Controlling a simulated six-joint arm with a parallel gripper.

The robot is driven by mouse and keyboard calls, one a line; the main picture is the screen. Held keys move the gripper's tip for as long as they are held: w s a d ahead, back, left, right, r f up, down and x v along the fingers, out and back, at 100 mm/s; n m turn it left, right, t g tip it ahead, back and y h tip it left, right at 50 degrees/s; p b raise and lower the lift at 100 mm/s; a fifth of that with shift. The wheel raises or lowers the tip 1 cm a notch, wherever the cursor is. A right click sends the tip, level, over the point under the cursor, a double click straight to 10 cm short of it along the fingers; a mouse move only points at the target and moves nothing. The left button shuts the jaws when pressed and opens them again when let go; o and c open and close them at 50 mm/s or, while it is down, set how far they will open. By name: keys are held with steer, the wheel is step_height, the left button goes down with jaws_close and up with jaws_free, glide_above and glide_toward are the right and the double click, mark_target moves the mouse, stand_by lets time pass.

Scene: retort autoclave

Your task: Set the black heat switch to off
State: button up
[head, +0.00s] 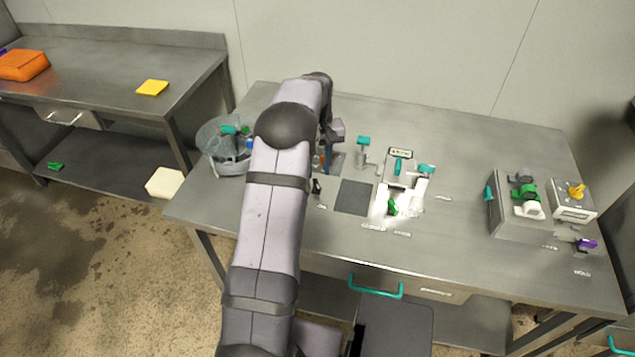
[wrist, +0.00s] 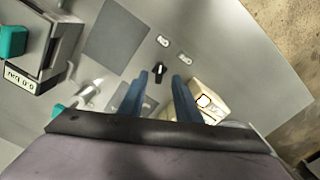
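The black heat switch (head: 317,186) is a small knob on the steel table, left of a dark grey square. In the wrist view the black switch (wrist: 160,69) shows beyond and between my two blue fingertips, with a pale mark on it. Two small label plates (wrist: 163,40) lie beside it; their text is too small to read. My gripper (wrist: 160,80) is open and empty, its fingers apart. In the head view my gripper (head: 325,165) points down behind the switch, partly hidden by my arm. The switch looks apart from the fingers.
The dark grey square (head: 353,197) lies flat beside the switch. A clear bin (head: 217,158) stands at the left. A grey box (head: 512,222) with knobs stands at the right. The middle right tabletop is bare.

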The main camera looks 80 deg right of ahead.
mark_target(317, 186)
steer(key=shift+f+p, duration=0.95)
steer(key=shift+f, duration=2.45)
jaws_close()
